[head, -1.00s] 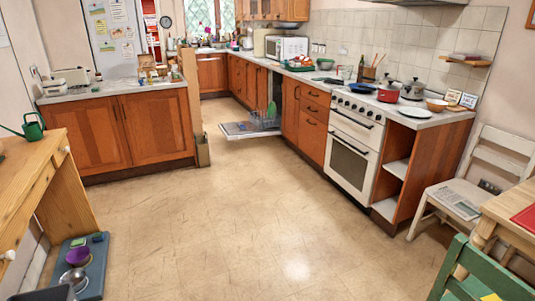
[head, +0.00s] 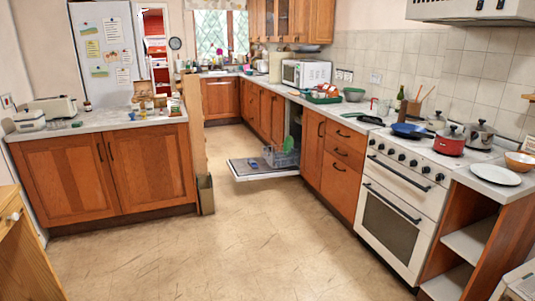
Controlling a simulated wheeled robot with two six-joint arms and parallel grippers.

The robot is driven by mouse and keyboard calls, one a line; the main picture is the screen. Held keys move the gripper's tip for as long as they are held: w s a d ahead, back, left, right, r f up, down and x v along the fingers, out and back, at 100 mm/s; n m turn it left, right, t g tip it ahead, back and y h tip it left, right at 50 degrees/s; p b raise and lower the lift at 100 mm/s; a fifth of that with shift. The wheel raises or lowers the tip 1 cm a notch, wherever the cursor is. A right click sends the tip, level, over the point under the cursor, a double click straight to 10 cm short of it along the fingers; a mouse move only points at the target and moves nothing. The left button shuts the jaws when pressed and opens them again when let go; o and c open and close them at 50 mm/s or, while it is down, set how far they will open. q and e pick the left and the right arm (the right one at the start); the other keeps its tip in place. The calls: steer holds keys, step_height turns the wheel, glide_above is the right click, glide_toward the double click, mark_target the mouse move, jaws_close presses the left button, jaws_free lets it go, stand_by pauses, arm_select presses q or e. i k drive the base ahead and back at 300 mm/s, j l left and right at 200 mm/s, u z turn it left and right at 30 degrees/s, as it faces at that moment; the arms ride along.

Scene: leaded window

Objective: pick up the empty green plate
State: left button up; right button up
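A green, rounded thing (head: 288,144), perhaps a plate on edge, stands in the rack at the open dishwasher; it is too small to tell for sure. A pale, whitish plate (head: 495,175) lies flat and empty on the right counter beyond the stove's near side. A green bowl (head: 354,94) sits further back on that counter. Neither of my grippers is in view.
The open dishwasher door (head: 262,169) juts low into the aisle. The white stove (head: 398,205) carries a blue pan (head: 411,130) and a red pot (head: 449,141). The floor (head: 225,255) ahead is clear.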

mark_target(289, 142)
steer(key=i, duration=4.25)
steer(key=i+j+z, duration=0.1)
steer(key=i+z, duration=0.3)
steer(key=i+j+z, duration=0.25)
steer(key=i+z, duration=0.15)
steer(key=i, duration=0.15)
steer(key=i+j+z, duration=0.35)
steer(key=i+j, duration=0.05)
steer(key=i, duration=0.05)
